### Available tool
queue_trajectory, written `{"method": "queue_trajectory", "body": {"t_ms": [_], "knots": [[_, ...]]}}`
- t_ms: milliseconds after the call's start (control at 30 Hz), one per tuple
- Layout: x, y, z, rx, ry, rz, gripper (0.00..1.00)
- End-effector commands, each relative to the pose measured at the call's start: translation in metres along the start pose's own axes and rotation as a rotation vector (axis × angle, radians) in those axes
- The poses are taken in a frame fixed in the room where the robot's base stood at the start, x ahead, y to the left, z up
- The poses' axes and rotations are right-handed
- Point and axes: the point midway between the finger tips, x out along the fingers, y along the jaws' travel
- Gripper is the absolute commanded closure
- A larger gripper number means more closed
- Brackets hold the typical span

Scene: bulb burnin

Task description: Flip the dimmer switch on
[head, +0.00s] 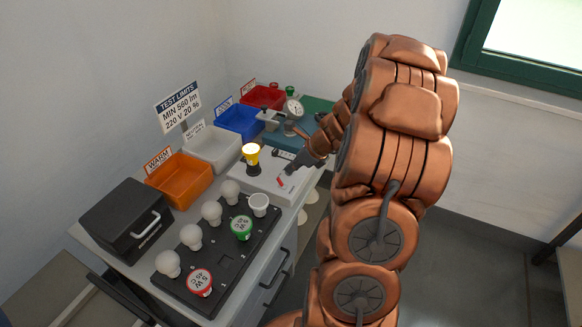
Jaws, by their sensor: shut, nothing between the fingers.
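A flat white test box (262,186) stands on the bench right of the bins. A glowing yellow bulb (251,152) stands upright in a dark socket at its back left. A small red switch lever (281,182) shows on the box's right part; its exact position is too small to tell. My gripper (288,176) is shut and empty, pointing down-left with its tips at or just above the red lever. I cannot tell if they touch it. My arm comes in from the right and hides part of the bench behind it.
A black tray (252,262) holds several white bulbs and round coloured pieces. Orange (179,190), white (213,158), blue (240,131) and red (263,104) bins line the wall side. A black case (126,226) stands front left; a gauge (293,108) stands behind.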

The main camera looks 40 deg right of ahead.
Motion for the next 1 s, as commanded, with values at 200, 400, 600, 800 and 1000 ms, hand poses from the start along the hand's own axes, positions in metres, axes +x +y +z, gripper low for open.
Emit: {"method": "queue_trajectory", "body": {"t_ms": [200,400,600,800,1000], "knots": [[-0.029,0.001,0.017,-0.004,0.0,0.003,1.0],[-0.045,0.002,0.026,-0.008,0.0,0.006,1.0],[-0.049,0.003,0.028,-0.01,0.0,0.008,1.0],[-0.048,0.003,0.028,-0.011,0.0,0.008,1.0],[-0.048,0.003,0.028,-0.01,0.0,0.008,1.0]]}}
